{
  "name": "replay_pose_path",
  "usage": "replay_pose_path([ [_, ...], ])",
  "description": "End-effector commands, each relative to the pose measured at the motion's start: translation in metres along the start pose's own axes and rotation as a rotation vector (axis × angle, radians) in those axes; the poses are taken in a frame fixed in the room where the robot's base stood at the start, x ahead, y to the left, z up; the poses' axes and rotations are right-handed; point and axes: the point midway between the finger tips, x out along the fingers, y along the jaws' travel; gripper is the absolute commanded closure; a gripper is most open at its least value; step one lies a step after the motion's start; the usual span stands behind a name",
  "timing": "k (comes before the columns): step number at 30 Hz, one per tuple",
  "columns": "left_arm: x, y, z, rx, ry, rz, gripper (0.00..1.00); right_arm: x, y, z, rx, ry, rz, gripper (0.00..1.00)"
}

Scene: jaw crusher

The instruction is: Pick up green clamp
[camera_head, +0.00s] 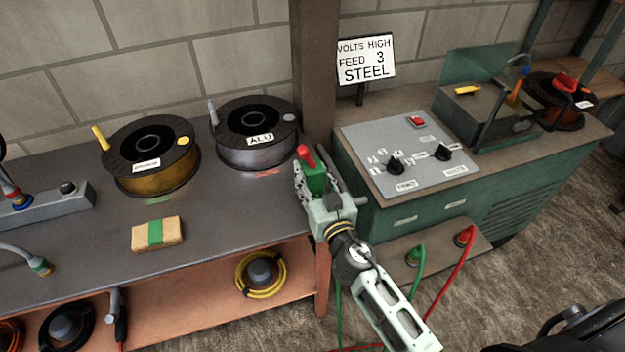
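The green clamp (316,181) is a small green block with a red piece at its upper end. It shows at the right end of the workbench, near the post. My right gripper (317,185) comes up from the lower right, with a pale finger on each side of the clamp. No gap shows between fingers and clamp, so it looks shut on it. The gripper hides the clamp's lower part. I cannot tell whether the clamp touches the bench edge. My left gripper is not in view.
A green welding machine (420,215) stands to the right. A green cable (418,262) and red cable (452,280) hang below its front.

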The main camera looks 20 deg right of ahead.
Motion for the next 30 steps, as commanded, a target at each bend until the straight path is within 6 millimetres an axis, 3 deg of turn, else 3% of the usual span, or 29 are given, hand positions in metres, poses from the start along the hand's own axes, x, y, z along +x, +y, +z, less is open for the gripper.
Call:
replay_pose_path([
  [11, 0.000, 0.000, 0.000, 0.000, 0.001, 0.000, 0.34, 0.000, 0.000, 0.000, 0.000, 0.000, 0.000, 0.99],
  [23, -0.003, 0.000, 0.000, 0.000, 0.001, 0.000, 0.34, 0.000, 0.000, -0.006, 0.000, 0.005, 0.000, 1.00],
  [30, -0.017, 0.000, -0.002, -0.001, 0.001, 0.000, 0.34, 0.000, -0.001, -0.031, 0.000, 0.006, -0.002, 1.00],
])
